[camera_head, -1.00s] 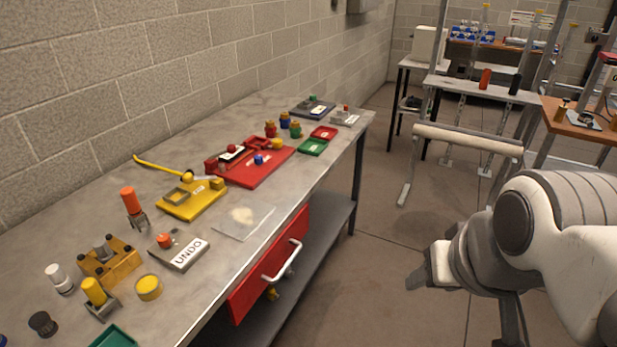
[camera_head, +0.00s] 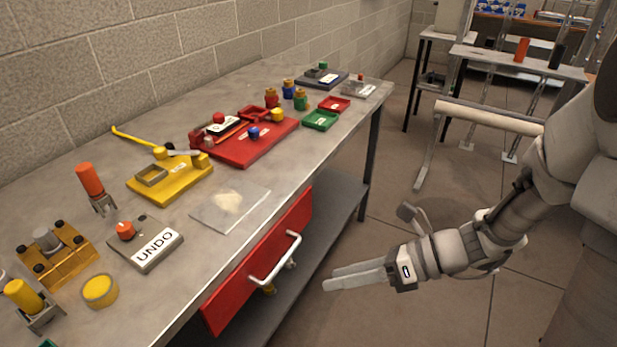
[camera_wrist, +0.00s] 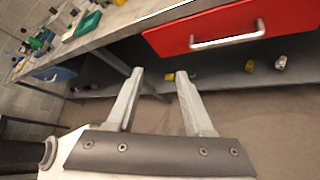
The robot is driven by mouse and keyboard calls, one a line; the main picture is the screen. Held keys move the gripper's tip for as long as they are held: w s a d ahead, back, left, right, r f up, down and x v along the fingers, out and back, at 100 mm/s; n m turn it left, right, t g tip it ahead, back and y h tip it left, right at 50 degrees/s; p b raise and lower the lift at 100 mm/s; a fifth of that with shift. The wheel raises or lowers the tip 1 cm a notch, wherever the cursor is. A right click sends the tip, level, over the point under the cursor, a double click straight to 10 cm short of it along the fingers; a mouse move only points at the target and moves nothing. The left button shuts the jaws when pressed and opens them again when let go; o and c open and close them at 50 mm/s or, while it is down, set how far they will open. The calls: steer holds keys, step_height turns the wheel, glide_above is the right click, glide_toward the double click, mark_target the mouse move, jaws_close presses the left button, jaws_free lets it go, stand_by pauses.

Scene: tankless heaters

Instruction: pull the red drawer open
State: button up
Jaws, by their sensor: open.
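The red drawer (camera_head: 240,280) hangs under the near side of the steel workbench, its front face flush below the tabletop. Its pale bar handle (camera_head: 276,262) is mounted on the front. My gripper (camera_head: 330,282) is open and empty, to the right of the handle and apart from it. In the wrist view the red drawer (camera_wrist: 225,25) and its handle (camera_wrist: 228,41) lie at the upper right, beyond and above my two spread fingers (camera_wrist: 160,85). Nothing is between the fingers.
The workbench top (camera_head: 170,225) carries a yellow fixture (camera_head: 170,180), a red tray (camera_head: 245,145) and an UNDO block (camera_head: 150,248). A lower shelf (camera_head: 335,200) runs under the bench. The floor (camera_head: 400,330) around my gripper is clear. A white-barred stand (camera_head: 490,117) is behind.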

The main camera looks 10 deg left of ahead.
mark_target(284, 257)
steer(key=w+d+f+m+t+y+b, duration=0.2)
steer(key=w+f+m+t+b, duration=0.35)
steer(key=f+m, duration=0.8)
steer(key=shift+m+t, duration=0.45)
steer(key=shift+m, duration=0.5)
steer(key=x, duration=0.6)
steer(key=w+r+b+x, duration=0.1)
steer(key=x, duration=0.5)
steer(key=b+x, duration=0.1)
steer(key=x, duration=0.5)
steer(key=shift+w+d+r, duration=0.15)
steer(key=shift+d+r, duration=0.05)
jaws_close()
